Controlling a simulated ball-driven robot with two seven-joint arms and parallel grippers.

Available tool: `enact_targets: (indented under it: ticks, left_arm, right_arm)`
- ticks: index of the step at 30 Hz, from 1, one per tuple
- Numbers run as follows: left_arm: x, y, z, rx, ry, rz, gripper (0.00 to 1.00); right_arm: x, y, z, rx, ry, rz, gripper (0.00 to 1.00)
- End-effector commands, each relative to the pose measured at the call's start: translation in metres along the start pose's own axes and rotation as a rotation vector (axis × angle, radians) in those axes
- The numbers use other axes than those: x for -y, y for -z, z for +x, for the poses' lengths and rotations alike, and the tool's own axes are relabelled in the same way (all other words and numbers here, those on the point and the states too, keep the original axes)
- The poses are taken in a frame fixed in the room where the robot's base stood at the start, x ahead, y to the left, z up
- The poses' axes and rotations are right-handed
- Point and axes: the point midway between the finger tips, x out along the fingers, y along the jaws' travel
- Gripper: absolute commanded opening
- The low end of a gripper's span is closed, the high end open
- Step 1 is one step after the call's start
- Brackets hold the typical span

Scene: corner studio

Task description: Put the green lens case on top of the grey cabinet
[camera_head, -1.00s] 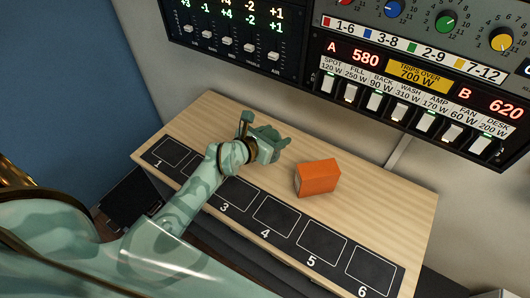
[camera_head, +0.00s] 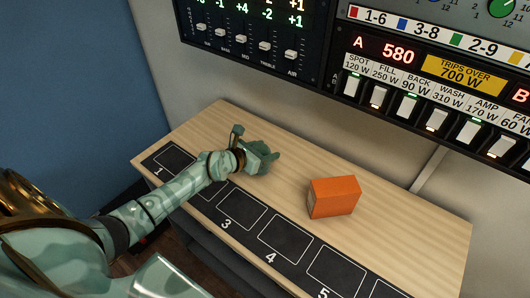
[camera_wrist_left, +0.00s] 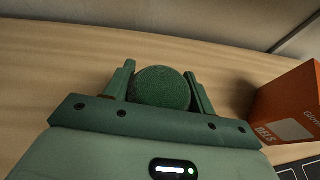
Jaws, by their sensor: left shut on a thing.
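My left gripper (camera_head: 258,157) is over the wooden bench top, behind the numbered strip and left of an orange box. In the left wrist view, its two green fingers (camera_wrist_left: 162,85) are shut on the round, dark green lens case (camera_wrist_left: 163,90), one finger on each side. In the head view the case is hard to tell from the green gripper. I cannot tell whether the case touches the wood. I cannot make out the grey cabinet for certain in either view. My right gripper is not in view.
The orange box (camera_head: 334,197) stands on the bench (camera_head: 400,205) right of my gripper; it also shows close by in the wrist view (camera_wrist_left: 290,105). A black numbered strip (camera_head: 250,228) runs along the front edge. Control panels (camera_head: 430,100) hang on the wall behind.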

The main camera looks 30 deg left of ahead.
Motion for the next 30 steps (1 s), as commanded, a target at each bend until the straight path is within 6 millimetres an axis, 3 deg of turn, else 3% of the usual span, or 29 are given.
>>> enact_targets:
  ticks: [5, 6, 8, 19, 30]
  left_arm:
    - [0.000, 0.001, 0.001, 0.001, 0.000, 0.000, 0.24]
    - [0.000, 0.002, 0.001, 0.000, 0.000, 0.000, 0.60]
    - [0.000, 0.001, 0.000, 0.000, 0.000, 0.000, 0.77]
    - [0.001, -0.002, -0.005, 0.000, 0.000, -0.001, 0.77]
    - [0.001, -0.004, -0.086, -0.001, 0.001, -0.001, 0.77]
  right_arm:
    - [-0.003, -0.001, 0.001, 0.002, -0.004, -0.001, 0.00]
    - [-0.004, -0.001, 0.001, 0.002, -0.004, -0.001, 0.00]
    - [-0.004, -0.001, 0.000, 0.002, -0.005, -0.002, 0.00]
    - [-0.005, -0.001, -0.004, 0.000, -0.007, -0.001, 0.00]
    - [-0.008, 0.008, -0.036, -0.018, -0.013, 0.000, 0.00]
